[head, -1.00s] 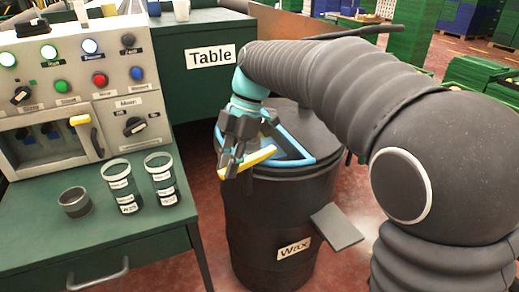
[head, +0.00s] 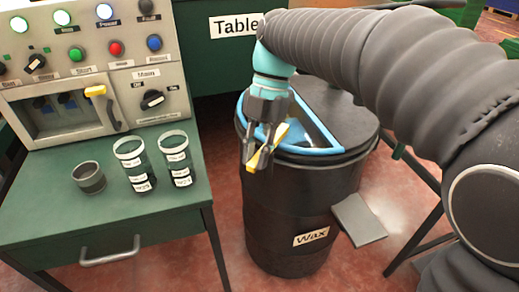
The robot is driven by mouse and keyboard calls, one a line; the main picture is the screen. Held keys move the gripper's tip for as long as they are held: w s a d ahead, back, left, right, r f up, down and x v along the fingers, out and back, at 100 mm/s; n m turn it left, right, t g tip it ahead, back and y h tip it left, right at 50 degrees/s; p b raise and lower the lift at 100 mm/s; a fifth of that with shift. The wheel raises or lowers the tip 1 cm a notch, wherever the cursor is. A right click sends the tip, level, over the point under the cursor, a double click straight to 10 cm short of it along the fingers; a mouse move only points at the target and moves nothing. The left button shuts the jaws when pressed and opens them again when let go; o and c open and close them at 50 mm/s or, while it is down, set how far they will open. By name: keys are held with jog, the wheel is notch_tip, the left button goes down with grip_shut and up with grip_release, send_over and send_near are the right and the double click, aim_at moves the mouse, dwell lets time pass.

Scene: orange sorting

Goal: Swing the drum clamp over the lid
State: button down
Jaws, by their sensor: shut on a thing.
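The black drum (head: 285,225) labelled "Wax" stands on the floor right of the control bench. Its black lid (head: 345,110) has a light blue frame (head: 310,150) around a wedge-shaped opening on its left part. My gripper (head: 260,152) points down at the drum's front left rim. It is shut on the yellow drum clamp (head: 254,161), a bar that slants up to the right between the fingers, by the blue frame. The fingers hide part of the clamp, and whether it touches the lid I cannot tell.
The green bench (head: 110,225) on the left carries two labelled cups (head: 133,166), a dark small cup (head: 89,178) and a control panel (head: 90,65). A grey plate (head: 358,220) sticks out at the drum's lower right. A dark green table (head: 205,60) stands behind.

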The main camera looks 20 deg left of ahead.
jog(key=c, duration=1)
grip_release()
jog(key=shift+c, duration=0.2)
jog(key=v, duration=1.2)
